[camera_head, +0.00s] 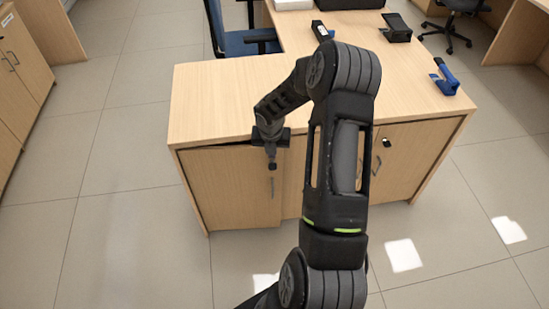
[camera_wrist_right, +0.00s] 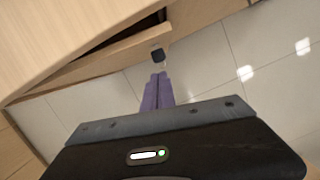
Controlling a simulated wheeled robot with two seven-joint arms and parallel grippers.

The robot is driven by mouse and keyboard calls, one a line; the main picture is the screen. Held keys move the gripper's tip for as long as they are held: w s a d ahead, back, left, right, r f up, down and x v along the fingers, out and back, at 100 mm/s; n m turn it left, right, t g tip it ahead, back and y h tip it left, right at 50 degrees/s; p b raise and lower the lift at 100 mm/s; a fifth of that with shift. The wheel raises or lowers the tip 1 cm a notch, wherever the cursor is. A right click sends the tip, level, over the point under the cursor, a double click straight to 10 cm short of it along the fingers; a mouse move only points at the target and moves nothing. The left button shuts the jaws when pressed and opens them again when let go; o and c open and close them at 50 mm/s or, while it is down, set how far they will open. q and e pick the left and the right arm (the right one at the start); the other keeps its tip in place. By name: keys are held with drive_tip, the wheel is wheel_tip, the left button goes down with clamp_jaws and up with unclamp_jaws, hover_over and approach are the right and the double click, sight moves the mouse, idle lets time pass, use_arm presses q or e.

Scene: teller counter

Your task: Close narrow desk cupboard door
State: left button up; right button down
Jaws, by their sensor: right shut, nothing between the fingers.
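The narrow cupboard door (camera_head: 225,195) is at the left of the desk front. It stands slightly ajar, with a dark gap under the desk top; the gap and the door's upper edge (camera_wrist_right: 115,55) also show in the right wrist view. Its vertical bar handle (camera_head: 272,187) is near the door's right side. My right gripper (camera_head: 271,163) points down at the front of the door, just above the handle. Its fingers (camera_wrist_right: 158,85) are together and empty; I cannot tell whether they touch the door. My left gripper is not in view.
The desk top (camera_head: 225,95) is bare near the door. Another cupboard door with a handle (camera_head: 377,166) is at the right. A blue device (camera_head: 446,78) lies at the desk's right end. A blue chair (camera_head: 243,40) stands behind. The floor in front is clear.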

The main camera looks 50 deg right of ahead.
drive_tip(key=v, duration=0.5)
drive_tip(key=shift+s+d+r, duration=0.1)
drive_tip(key=shift+s+d, duration=0.05)
